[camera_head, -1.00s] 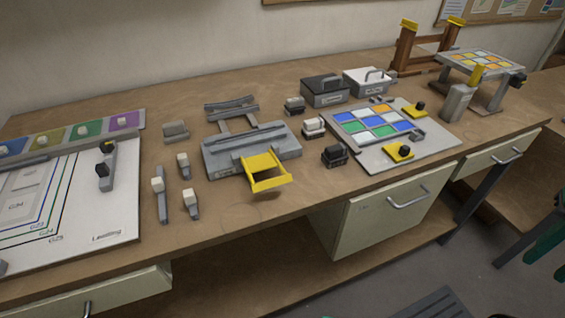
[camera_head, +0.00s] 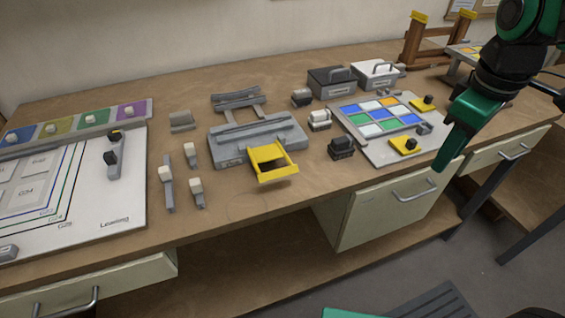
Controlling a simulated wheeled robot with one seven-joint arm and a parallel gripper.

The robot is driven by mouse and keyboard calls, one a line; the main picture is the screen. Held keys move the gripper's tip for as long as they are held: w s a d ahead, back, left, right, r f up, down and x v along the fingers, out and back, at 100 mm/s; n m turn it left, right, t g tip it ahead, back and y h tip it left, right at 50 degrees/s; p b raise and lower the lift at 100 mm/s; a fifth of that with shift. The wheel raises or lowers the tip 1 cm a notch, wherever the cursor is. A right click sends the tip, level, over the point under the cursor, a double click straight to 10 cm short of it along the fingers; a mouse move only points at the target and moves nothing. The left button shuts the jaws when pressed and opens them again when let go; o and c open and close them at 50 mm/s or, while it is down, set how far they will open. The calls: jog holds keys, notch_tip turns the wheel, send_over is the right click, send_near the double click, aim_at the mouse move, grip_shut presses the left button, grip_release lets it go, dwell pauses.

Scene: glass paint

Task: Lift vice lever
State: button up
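The grey vice (camera_head: 225,150) stands on the workbench, a little left of the picture's middle. Its yellow U-shaped lever (camera_head: 270,175) sticks out at the front toward the bench edge and looks low, nearly flat. My gripper (camera_head: 442,163) is at the right, its green end pointing down in front of the bench's right part. It is well to the right of the lever and apart from it. Its fingers are seen as one green shape, so whether it is open or shut does not show.
Several grey clamps with white knobs (camera_head: 167,185) stand left of the vice. Small dark and white blocks (camera_head: 341,149) and a tile panel (camera_head: 360,140) with yellow-based knobs lie to its right. Toolboxes (camera_head: 332,86) stand behind. Bench space in front of the lever is clear.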

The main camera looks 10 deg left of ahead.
jog(key=a+r+n, duration=0.2)
jog(key=a+n, duration=0.5)
jog(key=a, duration=0.7)
jog(key=n+y, duration=0.2)
jog(key=n, duration=0.6)
send_near(278, 171)
jog(key=shift+t, duration=0.5)
jog(key=x, duration=0.8)
jog(key=shift+s+f, duration=0.1)
jog(key=shift+s, duration=0.3)
grip_shut()
